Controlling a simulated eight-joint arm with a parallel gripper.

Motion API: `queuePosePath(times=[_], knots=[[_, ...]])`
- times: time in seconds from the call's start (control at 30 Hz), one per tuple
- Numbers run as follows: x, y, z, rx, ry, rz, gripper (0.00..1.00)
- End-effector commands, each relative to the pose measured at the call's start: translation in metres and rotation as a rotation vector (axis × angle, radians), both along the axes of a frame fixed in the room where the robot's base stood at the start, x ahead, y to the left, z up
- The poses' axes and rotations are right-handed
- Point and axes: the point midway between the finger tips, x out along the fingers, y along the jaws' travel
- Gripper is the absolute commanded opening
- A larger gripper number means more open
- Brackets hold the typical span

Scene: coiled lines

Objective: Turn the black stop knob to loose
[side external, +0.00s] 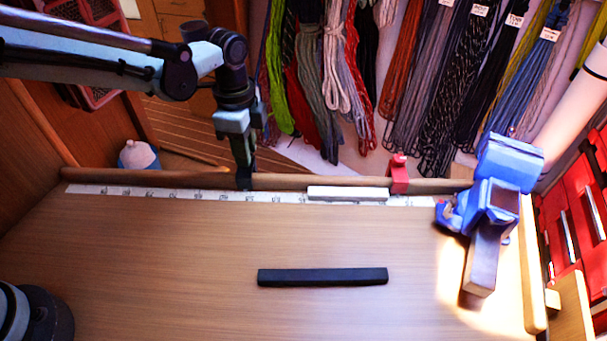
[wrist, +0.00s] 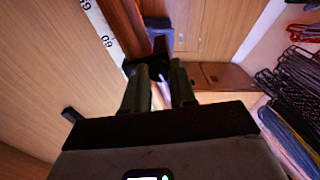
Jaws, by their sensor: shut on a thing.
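The black stop (wrist: 147,60) sits on the wooden rail (side external: 200,178) along the far edge of the bench. In the wrist view it shows dark just beyond my fingertips. My gripper (side external: 244,178) points straight down at the rail, left of the red stop (side external: 398,174). In the wrist view my gripper (wrist: 160,80) has one finger on each side of the black stop's knob, shut on it. The fingers mostly hide the knob, so its turned position cannot be told.
A white measuring strip (side external: 130,191) runs along the rail, with a white block (side external: 347,193) on it. A black bar (side external: 322,276) lies on the bench. A blue vise (side external: 490,195) stands at the right. Coiled lines (side external: 440,80) hang behind.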

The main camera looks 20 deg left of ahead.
Motion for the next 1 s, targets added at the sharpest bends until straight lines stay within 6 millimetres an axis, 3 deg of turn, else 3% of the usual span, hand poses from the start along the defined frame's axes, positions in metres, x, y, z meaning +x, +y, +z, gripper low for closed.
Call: queuePosePath(times=[1.0], knots=[[0.0001, 0.0000, 0.0006, 0.000, 0.001, 0.938, 0.00]])
